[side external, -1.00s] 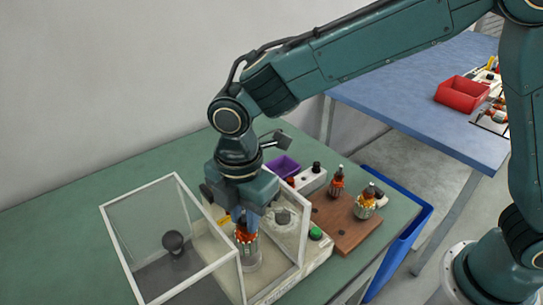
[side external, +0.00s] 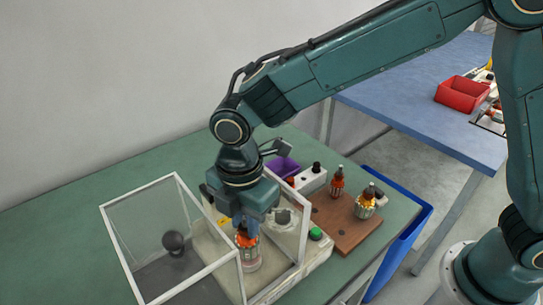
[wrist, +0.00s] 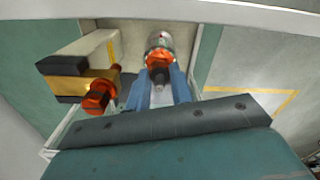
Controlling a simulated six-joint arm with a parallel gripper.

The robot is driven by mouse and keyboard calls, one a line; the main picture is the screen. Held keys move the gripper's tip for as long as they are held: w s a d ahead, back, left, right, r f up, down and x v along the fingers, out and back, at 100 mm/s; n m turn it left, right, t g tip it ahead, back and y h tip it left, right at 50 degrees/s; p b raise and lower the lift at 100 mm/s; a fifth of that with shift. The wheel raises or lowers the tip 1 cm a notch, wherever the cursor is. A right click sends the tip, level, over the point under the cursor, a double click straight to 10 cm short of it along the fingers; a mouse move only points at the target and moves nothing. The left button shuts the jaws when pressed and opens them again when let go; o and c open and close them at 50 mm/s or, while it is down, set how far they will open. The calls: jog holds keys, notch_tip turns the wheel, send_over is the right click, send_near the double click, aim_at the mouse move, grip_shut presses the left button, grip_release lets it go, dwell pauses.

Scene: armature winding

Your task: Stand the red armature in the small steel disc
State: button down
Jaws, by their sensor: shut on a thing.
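My gripper (side external: 243,226) points down inside the clear-walled enclosure, its blue fingers shut on an armature (side external: 246,240) with orange-red windings. In the wrist view the armature (wrist: 158,60) sits between the blue fingertips, its dark end towards the camera. A grey, round metal piece (side external: 250,264) shows directly below it, and silver metal also shows just beyond it in the wrist view. I cannot tell whether this is the steel disc or part of the armature, nor whether the armature touches what is below.
The enclosure's white-framed clear panels (side external: 172,240) stand close around my gripper. A dark round knob (side external: 173,241) shows behind one. A wooden board (side external: 345,225) at right carries two other armatures (side external: 337,182). A purple bin (side external: 283,168) stands behind. The green table at left is clear.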

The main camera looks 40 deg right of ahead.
jog(key=c, duration=1.1)
grip_release()
jog(key=shift+c, duration=0.2)
jog(key=shift+r, duration=0.15)
jog(key=shift+r, duration=2.1)
jog(key=shift+r, duration=0.15)
notch_tip(320, 180, up, 14)
jog(key=shift+f, duration=0.2)
